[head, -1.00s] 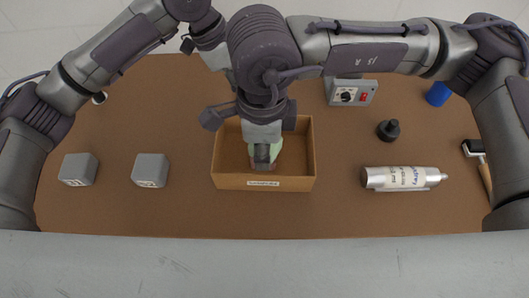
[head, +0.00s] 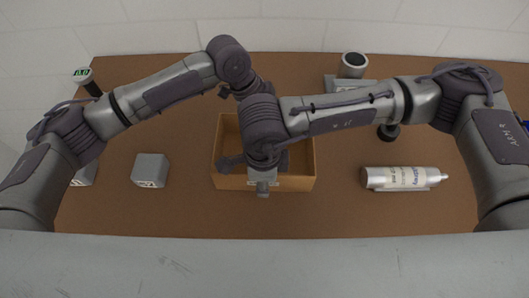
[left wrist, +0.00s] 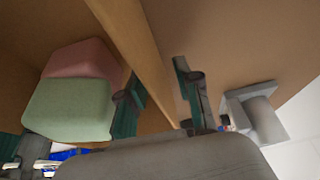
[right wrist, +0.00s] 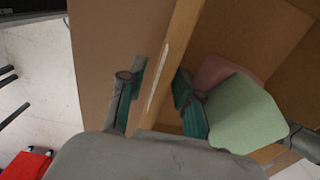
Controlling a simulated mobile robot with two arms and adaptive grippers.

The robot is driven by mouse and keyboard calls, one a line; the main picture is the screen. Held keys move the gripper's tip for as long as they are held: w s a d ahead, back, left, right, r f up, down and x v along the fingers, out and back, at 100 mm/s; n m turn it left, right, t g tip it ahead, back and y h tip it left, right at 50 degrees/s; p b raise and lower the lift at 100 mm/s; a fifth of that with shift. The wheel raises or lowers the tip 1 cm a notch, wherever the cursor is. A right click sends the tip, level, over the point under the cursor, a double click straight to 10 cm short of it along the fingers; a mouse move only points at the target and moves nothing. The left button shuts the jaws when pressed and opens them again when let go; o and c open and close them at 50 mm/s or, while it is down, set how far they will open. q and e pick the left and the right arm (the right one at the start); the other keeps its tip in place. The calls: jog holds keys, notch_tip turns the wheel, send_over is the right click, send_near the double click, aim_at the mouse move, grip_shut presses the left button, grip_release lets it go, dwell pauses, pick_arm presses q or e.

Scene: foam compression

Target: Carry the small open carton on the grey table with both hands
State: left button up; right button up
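The small open carton (head: 300,183) is a brown box standing upright on the table (head: 340,215), with a pale label on its near wall. In the left wrist view, a pink foam block (left wrist: 85,58) and a green foam block (left wrist: 68,108) lie inside it. My left gripper (left wrist: 158,100) is open, one finger on each side of a carton wall; the head view hides its fingertips. My right gripper (head: 263,188) is at the near wall. The right wrist view shows its fingers open, one inside and one outside that wall, with gaps visible.
Grey blocks (head: 150,170) stand left of the carton. A silver bottle (head: 395,178) lies on its side at right, near a black bottle (head: 388,133). A grey dark-topped device (head: 352,62) stands at the back. A gauge (head: 82,76) is at far left. The front strip of table is clear.

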pick_arm(q)
jog(key=shift+f, duration=0.1)
grip_shut()
pick_arm(e)
grip_shut()
jog(key=shift+r, duration=0.1)
